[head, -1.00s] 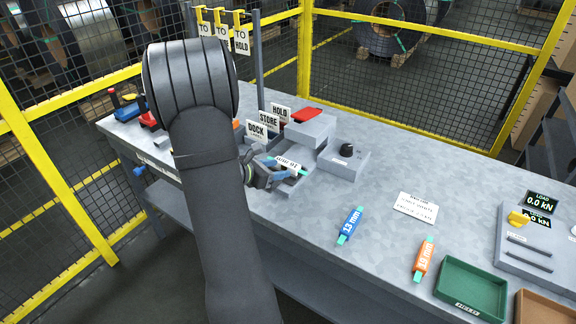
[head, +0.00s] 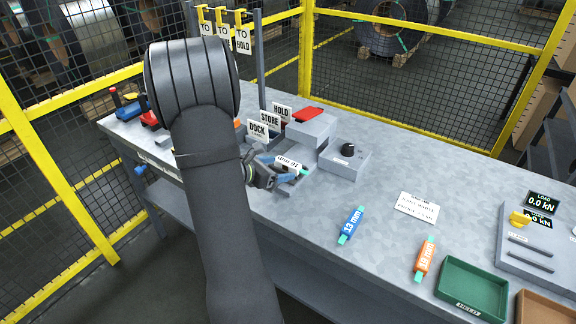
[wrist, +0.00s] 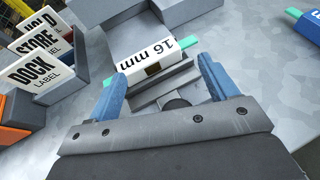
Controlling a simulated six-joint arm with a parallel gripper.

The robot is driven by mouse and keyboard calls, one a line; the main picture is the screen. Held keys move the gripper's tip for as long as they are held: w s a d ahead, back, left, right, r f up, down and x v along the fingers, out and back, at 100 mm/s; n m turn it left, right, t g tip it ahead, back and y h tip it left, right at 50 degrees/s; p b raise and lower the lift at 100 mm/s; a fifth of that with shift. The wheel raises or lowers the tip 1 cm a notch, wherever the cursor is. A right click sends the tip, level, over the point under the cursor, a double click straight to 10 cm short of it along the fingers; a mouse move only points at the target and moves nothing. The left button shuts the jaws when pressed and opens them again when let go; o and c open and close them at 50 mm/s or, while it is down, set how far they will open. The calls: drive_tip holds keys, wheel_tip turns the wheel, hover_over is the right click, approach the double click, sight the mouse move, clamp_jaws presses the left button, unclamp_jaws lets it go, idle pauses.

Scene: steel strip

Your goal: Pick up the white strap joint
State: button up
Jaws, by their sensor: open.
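The white strap joint (wrist: 157,60), marked 16 mm with teal ends, lies in a grey holder on the bench. It also shows in the head view (head: 289,164), just beyond my gripper (head: 277,173). In the wrist view my gripper (wrist: 161,75) is open, with one blue finger on each side of the white joint. I cannot tell whether either finger touches it. A blue 13 mm joint (head: 351,224) and an orange 19 mm joint (head: 425,258) lie on the bench to the right.
DOCK (head: 257,131), STORE and HOLD signs stand behind the gripper. A grey box with a black knob (head: 347,150) stands to the right. A green tray (head: 472,290) sits at the front right. Bare bench lies between the knob box and the blue joint.

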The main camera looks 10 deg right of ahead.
drive_tip(key=o, duration=0.4)
